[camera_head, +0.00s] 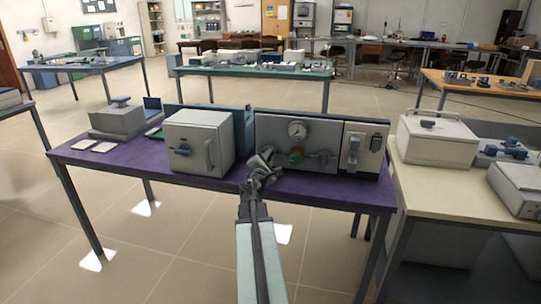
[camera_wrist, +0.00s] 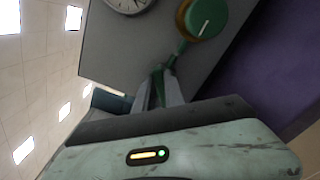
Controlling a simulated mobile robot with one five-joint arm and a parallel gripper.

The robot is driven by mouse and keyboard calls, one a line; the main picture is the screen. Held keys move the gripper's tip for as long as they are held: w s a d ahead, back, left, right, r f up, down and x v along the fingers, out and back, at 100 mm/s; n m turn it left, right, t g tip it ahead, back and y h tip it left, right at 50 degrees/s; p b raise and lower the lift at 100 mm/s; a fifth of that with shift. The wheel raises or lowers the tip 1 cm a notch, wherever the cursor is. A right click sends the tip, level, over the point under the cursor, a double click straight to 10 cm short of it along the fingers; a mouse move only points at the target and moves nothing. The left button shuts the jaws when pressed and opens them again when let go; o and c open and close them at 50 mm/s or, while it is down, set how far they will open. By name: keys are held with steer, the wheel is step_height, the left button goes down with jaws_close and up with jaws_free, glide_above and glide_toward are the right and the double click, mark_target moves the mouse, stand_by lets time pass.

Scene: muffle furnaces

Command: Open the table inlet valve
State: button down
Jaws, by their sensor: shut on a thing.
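The grey valve panel (camera_head: 275,126) stands at the back of the purple table and carries a round gauge (camera_head: 297,129). It also shows tilted in the wrist view (camera_wrist: 140,48), with a green round knob with a white line (camera_wrist: 207,17) near the top. A small green valve handle (camera_wrist: 159,76) sits between the fingertips of my gripper (camera_wrist: 158,86). My gripper (camera_head: 266,156) is shut on this handle, left of the yellow-green knob (camera_head: 296,156) in the head view.
A grey furnace box (camera_head: 196,142) with a blue handle stands left of my gripper on the purple table (camera_head: 130,168). A metal fitting (camera_head: 322,158) projects from the panel on the right. A cream side table (camera_head: 450,180) stands close on the right. Floor is clear at left.

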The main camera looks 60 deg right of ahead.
steer(key=shift+w+a+f+m+b, duration=0.1)
steer(key=shift+f+m+b, duration=0.05)
steer(key=shift+m, duration=1.1)
steer(key=shift+s+d+f+m+b, duration=0.1)
steer(key=shift+f+m+b, duration=0.1)
steer(key=shift+m, duration=1)
steer(key=shift+w+a+f+m+b, duration=0.1)
steer(key=shift+f+m, duration=0.05)
steer(key=shift+m, duration=1.1)
steer(key=c, duration=1.4)
jaws_free()
steer(key=shift+c, duration=0.2)
